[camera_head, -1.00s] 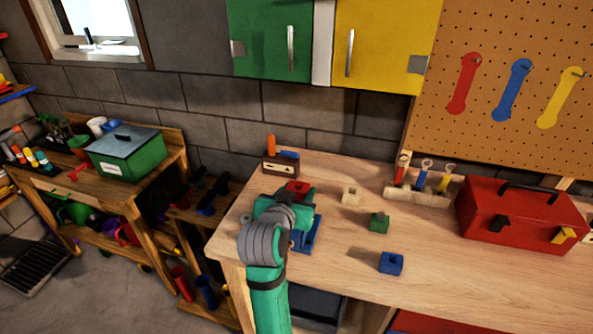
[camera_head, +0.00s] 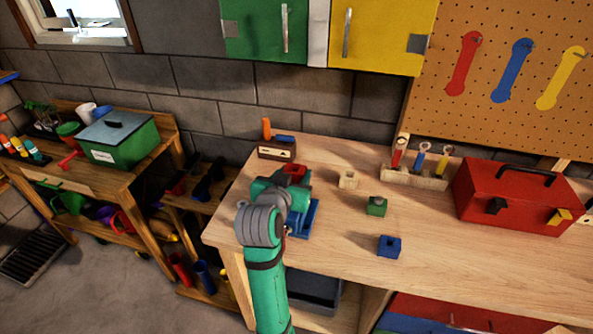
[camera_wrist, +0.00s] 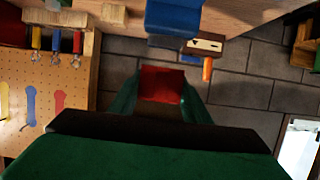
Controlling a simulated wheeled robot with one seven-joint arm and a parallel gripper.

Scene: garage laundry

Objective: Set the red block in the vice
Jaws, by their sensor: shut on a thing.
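The red block (camera_head: 295,171) is in my gripper, above the blue vice at the left end of the workbench. In the wrist view the red block (camera_wrist: 161,84) sits between the two green fingers of my gripper (camera_wrist: 160,98). My gripper (camera_head: 292,178) is shut on it. The blue vice (camera_head: 303,217) is partly hidden behind my arm in the head view. In the wrist view part of the blue vice (camera_wrist: 173,18) shows just beyond the block, at the top. I cannot tell whether the block touches the vice.
A beige block (camera_head: 348,180), a green block (camera_head: 376,206) and a blue block (camera_head: 389,246) stand on the workbench (camera_head: 450,255) to the right. A red toolbox (camera_head: 510,195) and a tool holder (camera_head: 413,179) stand farther right. A small wooden box (camera_head: 276,151) is behind the vice.

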